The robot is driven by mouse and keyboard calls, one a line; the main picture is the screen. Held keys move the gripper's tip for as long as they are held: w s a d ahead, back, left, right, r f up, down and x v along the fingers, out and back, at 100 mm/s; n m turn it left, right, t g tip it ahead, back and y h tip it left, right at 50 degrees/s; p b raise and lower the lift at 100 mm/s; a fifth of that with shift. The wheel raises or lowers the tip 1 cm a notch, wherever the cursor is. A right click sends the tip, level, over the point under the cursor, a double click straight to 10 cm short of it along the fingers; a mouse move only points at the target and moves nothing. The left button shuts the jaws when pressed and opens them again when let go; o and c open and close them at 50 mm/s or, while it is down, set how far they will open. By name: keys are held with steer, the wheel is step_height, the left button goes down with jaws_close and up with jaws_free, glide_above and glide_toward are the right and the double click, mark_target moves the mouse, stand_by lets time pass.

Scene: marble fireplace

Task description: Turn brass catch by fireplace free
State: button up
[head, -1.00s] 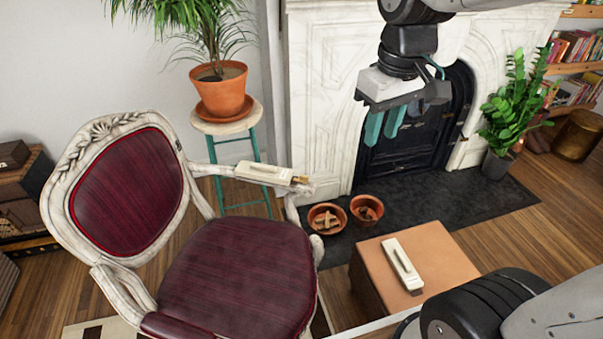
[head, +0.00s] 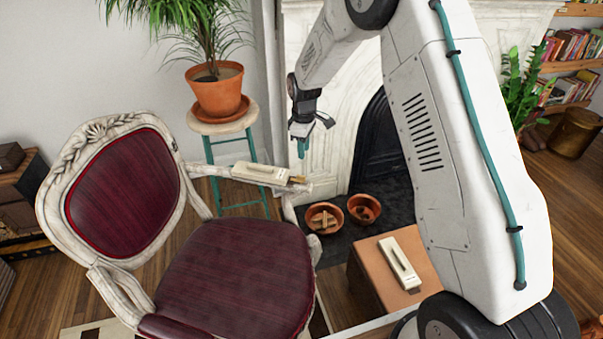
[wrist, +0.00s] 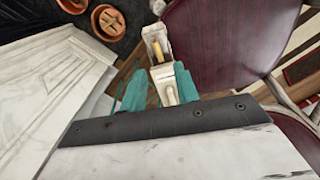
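A cream catch plate (head: 262,173) with a brass piece (head: 297,180) at its right end lies on the armchair's right armrest, near the fireplace. In the wrist view the cream plate (wrist: 167,88) and brass piece (wrist: 157,50) show straight ahead, between and beyond my teal fingertips. My gripper (head: 301,146) is above the brass end, apart from it in the picture. In the wrist view the fingers of my gripper (wrist: 160,88) are spread, with nothing held. A second cream plate (head: 399,263) lies on a tan box; no brass shows on it.
The red armchair (head: 235,280) fills the front left. A potted plant (head: 217,92) on a teal-legged stool stands behind the armrest. Two clay bowls (head: 324,218) sit on the dark hearth. The white fireplace surround (head: 345,110) is close to my gripper, and fills the wrist view's left side.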

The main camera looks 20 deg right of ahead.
mark_target(301, 176)
steer(key=shift+n, duration=0.4)
steer(key=f, duration=0.4)
steer(key=w+f, duration=0.1)
steer(key=f, duration=0.7)
steer(key=shift+w+a+f, duration=0.1)
steer(key=shift+w+a, duration=0.05)
steer(key=shift+w, duration=0.15)
jaws_close()
